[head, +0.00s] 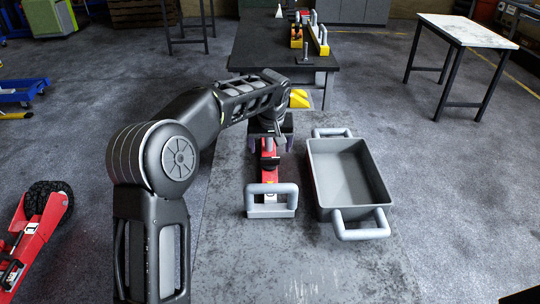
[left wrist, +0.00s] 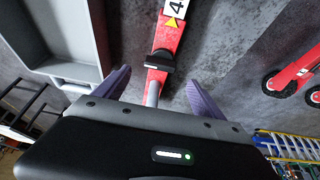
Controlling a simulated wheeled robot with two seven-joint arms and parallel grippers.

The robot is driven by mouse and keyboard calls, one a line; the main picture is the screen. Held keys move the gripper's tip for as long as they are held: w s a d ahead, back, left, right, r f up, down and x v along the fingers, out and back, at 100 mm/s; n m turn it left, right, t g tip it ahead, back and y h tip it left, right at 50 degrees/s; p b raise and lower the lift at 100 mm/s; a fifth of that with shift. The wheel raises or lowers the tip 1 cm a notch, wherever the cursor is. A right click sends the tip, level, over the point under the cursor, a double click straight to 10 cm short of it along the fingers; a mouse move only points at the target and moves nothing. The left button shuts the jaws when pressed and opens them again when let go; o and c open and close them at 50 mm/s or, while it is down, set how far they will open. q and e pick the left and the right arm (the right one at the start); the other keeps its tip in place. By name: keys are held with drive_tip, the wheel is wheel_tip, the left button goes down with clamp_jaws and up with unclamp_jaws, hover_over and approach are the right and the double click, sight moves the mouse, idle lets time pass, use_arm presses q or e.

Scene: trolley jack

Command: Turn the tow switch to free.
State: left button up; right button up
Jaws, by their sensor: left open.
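The red trolley jack (head: 270,182) lies on the grey worktop, with a grey U-shaped handle (head: 271,190) at its near end. It also shows in the left wrist view (left wrist: 169,35), with a "4" label and a yellow triangle. A black crosspiece (left wrist: 159,61) on the red bar may be the tow switch; I cannot read its setting. My left gripper (head: 270,146) is over the far part of the jack. In the left wrist view its purple fingers (left wrist: 158,80) are open on either side of a grey rod (left wrist: 153,92), with gaps both sides. My right gripper is not in view.
A grey bin (head: 345,175) with tube handles stands just right of the jack on the worktop (head: 290,270). A black table (head: 270,45) with tools is behind. A white-topped table (head: 468,31) stands back right. Another red wheeled jack (head: 38,225) is at left.

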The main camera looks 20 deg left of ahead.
sight(270, 158)
use_arm(q)
drive_tip(key=p+x, duration=0.1)
drive_tip(key=x, duration=0.5)
drive_tip(key=shift+f, duration=0.35)
drive_tip(key=shift+c, duration=0.6)
drive_tip(key=c, duration=1.2)
drive_tip(key=shift+c, duration=0.2)
